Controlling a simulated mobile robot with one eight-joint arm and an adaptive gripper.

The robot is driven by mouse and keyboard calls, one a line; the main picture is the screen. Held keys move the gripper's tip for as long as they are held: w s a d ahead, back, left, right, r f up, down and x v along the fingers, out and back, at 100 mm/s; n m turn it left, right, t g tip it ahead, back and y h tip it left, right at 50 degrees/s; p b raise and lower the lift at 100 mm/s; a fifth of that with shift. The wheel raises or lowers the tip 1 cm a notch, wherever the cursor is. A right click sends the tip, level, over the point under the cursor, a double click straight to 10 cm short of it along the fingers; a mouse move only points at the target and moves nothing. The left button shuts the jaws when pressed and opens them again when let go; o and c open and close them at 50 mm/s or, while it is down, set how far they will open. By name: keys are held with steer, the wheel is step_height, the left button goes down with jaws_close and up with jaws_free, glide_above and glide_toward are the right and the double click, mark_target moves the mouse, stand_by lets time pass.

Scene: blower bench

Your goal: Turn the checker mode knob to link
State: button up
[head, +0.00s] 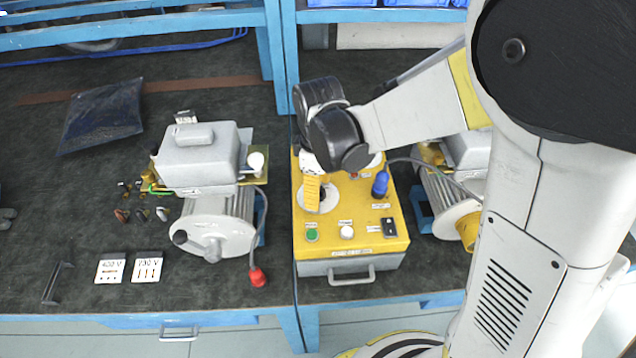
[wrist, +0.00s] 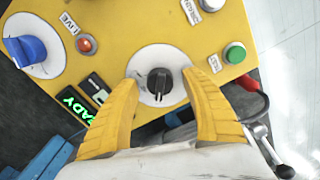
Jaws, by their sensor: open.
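The yellow checker box (head: 350,240) stands on the bench in the middle of the head view, and its top panel fills much of the wrist view (wrist: 130,15). The mode knob (wrist: 160,80) is black and sits on a round white dial (wrist: 158,57) in the wrist view. A pale mark shows on the knob's lower side in that view; the dial's lettering cannot be read. My gripper (wrist: 161,84) is open, its two yellow fingers on either side of the knob, with gaps visible. In the head view my gripper (head: 313,192) covers the knob.
A green-lit READY display (wrist: 74,104) is near the dial. A grey blower motor (head: 215,225) stands at left.

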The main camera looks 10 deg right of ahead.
step_height(320, 180, up, 12)
stand_by(0.4)
steer(key=shift+f, duration=0.1)
steer(key=s+d+r+m+t, duration=0.3)
steer(key=s+d+m+t, duration=0.4)
steer(key=s+d+m, duration=0.4)
steer(key=shift+d+m, duration=1.1)
steer(key=shift+d, duration=0.15)
stand_by(0.7)
